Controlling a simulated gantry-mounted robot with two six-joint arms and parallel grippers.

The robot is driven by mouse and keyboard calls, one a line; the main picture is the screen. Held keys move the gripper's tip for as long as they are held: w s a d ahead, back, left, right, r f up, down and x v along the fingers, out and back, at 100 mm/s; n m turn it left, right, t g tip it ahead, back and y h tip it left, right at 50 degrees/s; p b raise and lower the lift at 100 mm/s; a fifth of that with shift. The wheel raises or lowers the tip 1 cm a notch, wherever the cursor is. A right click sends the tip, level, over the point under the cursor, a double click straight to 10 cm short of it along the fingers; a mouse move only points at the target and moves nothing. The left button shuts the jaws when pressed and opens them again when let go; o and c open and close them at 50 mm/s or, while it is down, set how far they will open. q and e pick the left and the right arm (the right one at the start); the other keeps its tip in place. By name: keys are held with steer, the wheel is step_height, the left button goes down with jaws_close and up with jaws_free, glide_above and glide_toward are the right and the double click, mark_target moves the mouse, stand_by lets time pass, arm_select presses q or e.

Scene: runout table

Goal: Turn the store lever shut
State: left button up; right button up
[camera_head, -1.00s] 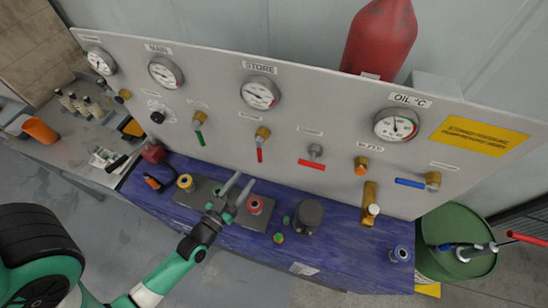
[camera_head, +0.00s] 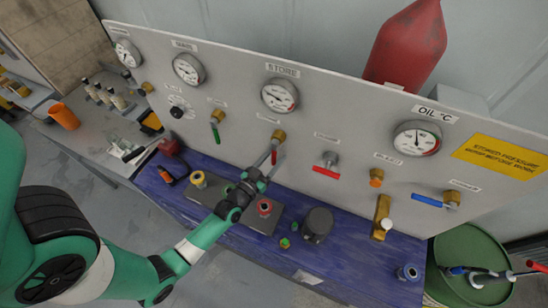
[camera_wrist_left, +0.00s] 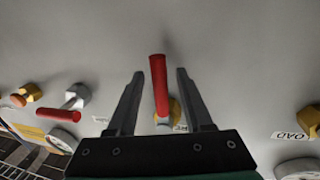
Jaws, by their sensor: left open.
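The store lever is a red handle (camera_head: 274,157) hanging down from a brass valve (camera_head: 279,135) on the grey panel, below the STORE gauge (camera_head: 280,95). My left gripper (camera_head: 269,162) has reached up to it from the lower left and is open. In the left wrist view the red handle (camera_wrist_left: 159,88) lies between the two spread fingers (camera_wrist_left: 158,95), with a gap showing on each side. The brass valve (camera_wrist_left: 175,110) shows partly behind the handle. The label beside it is partly hidden by a finger. My right gripper is not in view.
A green lever (camera_head: 215,132) is to the left, and a red crosswise lever (camera_head: 326,172) to the right. A blue lever (camera_head: 428,201) is farther right. Below, the blue bench (camera_head: 350,255) carries a grey block (camera_head: 318,224) and several small fittings. A green drum (camera_head: 470,250) stands at right.

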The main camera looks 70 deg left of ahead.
arm_select(q)
jaws_close()
stand_by(1.4)
